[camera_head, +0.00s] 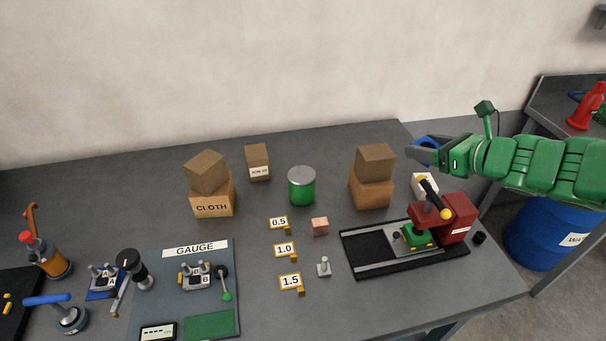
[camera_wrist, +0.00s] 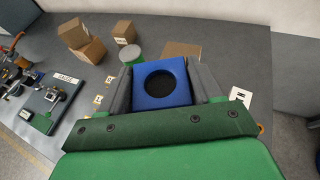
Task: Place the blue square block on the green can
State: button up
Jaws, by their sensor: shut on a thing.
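The blue square block (camera_wrist: 142,98) is held between the two fingers of my gripper (camera_wrist: 160,85) in the wrist view; a round dark hole shows in its face. In the head view my gripper (camera_head: 427,150) is raised above the right end of the bench, and a bit of blue block (camera_head: 428,142) shows between its fingers. The green can (camera_head: 301,188) stands upright on the bench, well to the left of my gripper, with a bare grey lid. In the wrist view the can (camera_wrist: 130,53) shows just beyond the block, partly hidden.
Stacked cardboard boxes (camera_head: 372,190) stand between the can and my gripper. More boxes (camera_head: 212,195) stand left of the can. A red machine on a black tray (camera_head: 375,260) lies at the front right. Number signs (camera_head: 279,223) and a copper cube (camera_head: 320,226) lie in front of the can.

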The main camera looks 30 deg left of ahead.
jog(key=s+a+n+g+y, duration=0.1)
jog(key=s+a+n+g, duration=0.1)
jog(key=s+a, duration=0.6)
jog(key=s+a+n+g, duration=0.25)
jog(key=s+a, duration=0.25)
jog(key=a, duration=0.7)
send_over(302, 174)
jog(key=s, duration=0.1)
jog(key=shift+m, duration=0.25)
jog(key=f, duration=0.9)
jog(key=d+f, duration=0.1)
jog(key=f, duration=0.3)
jog(key=shift+f, duration=0.2)
jog(key=shift+w+a+f, duration=0.45)
jog(key=shift+a+f, duration=0.05)
jog(key=shift+f, duration=0.25)
jog(key=shift+w+a+f, duration=0.1)
jog(key=shift+f, duration=1.5)
jog(key=shift+f, duration=0.1)
